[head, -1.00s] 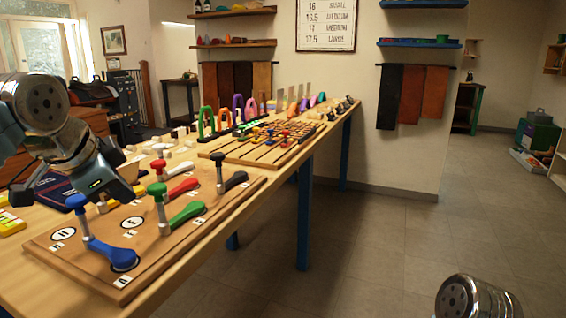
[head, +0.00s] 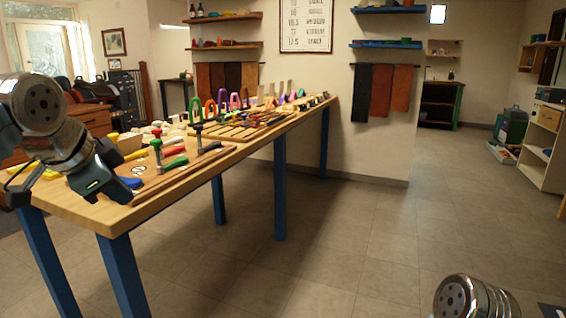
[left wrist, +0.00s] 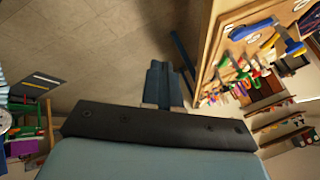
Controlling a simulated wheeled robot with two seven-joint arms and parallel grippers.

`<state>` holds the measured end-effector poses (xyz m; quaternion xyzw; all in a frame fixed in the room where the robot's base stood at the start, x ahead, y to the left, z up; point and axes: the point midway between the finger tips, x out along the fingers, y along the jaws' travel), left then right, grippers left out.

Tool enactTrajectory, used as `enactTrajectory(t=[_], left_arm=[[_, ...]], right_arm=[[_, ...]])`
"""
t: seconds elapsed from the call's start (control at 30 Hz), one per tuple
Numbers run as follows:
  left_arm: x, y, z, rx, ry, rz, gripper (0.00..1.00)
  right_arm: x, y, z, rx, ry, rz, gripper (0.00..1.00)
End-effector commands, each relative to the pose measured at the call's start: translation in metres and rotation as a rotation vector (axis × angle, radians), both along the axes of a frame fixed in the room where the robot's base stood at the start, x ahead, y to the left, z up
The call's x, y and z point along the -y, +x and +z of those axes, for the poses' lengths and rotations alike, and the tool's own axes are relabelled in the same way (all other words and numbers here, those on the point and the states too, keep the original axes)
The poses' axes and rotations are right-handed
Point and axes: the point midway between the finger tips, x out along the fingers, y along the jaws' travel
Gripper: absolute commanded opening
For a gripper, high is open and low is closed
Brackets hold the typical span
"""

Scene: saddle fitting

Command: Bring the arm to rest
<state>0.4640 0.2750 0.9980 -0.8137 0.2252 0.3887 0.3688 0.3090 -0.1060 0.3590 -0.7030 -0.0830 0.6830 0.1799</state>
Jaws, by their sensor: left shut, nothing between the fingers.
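My left gripper (head: 118,190) is at the left of the head view, by the near left end of the workbench (head: 150,208). In the left wrist view its fingers (left wrist: 162,85) are together with nothing between them, and bare floor lies behind them. Nothing hangs from the gripper. The tool board with coloured handles (head: 190,170) is just right of the gripper in the head view. The board also shows at the upper right of the left wrist view (left wrist: 245,45). My right gripper is out of view; only a metal part of my right arm shows at the bottom right.
The workbench stands on blue legs (head: 280,195) and carries several coloured tools and clamps. Open tiled floor (head: 350,240) lies to the right. Leather pieces (head: 382,92) hang on the wall. A shelf unit (head: 540,145) stands at the far right.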

Motion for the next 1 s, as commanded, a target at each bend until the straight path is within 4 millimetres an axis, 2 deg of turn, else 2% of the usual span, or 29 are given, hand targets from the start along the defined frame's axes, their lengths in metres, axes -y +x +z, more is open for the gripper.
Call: enactTrajectory(t=[0.27, 0.37, 0.57, 0.67, 0.77, 0.87, 0.9, 0.97, 1.0], left_arm=[[0.012, 0.030, -0.042, -0.041, -0.050, 0.011, 0.00], [0.018, 0.043, -0.063, -0.060, -0.074, 0.019, 0.00], [0.035, 0.071, -0.123, -0.115, -0.143, 0.045, 0.00], [0.048, 0.085, -0.167, -0.156, -0.190, 0.068, 0.00], [0.064, 0.096, -0.226, -0.215, -0.254, 0.106, 0.00], [0.086, 0.097, -0.299, -0.291, -0.333, 0.166, 0.00], [0.094, 0.094, -0.329, -0.322, -0.363, 0.195, 0.00], [0.107, 0.086, -0.373, -0.370, -0.409, 0.243, 0.00], [0.114, 0.077, -0.402, -0.404, -0.437, 0.280, 0.00]], right_arm=[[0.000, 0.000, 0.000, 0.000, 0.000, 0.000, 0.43], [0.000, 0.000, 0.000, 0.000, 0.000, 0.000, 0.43], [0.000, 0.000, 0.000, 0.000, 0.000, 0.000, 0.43], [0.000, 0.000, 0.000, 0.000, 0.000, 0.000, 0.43], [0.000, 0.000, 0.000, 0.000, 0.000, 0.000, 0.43], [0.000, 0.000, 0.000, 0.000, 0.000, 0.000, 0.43], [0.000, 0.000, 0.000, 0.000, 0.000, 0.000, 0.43], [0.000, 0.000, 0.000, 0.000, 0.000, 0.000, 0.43], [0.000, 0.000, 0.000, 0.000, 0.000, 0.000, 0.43]])
